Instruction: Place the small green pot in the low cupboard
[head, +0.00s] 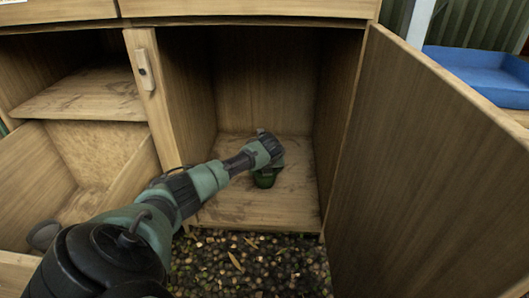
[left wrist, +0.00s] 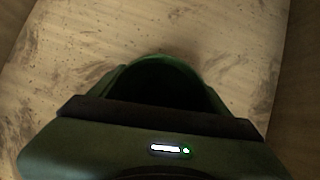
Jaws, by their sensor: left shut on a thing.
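The small green pot (head: 265,180) is inside the low cupboard (head: 230,208), over its wooden floor. My left gripper (head: 268,165) reaches in through the open front and is shut on the pot from above. The gripper hides part of the pot in the head view. In the left wrist view the pot's dark opening and green rim (left wrist: 165,62) show just beyond the gripper body, with the cupboard floor around it. I cannot tell whether the pot's base touches the floor. My right gripper is not in view.
The cupboard door (head: 430,170) stands open on the right. The left wall of the opening (head: 152,95) is close to my arm. An open drawer (head: 125,185) and a shelf (head: 85,95) are at the left. A blue tray (head: 480,72) lies at the upper right. Pebbly ground (head: 250,265) is in front.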

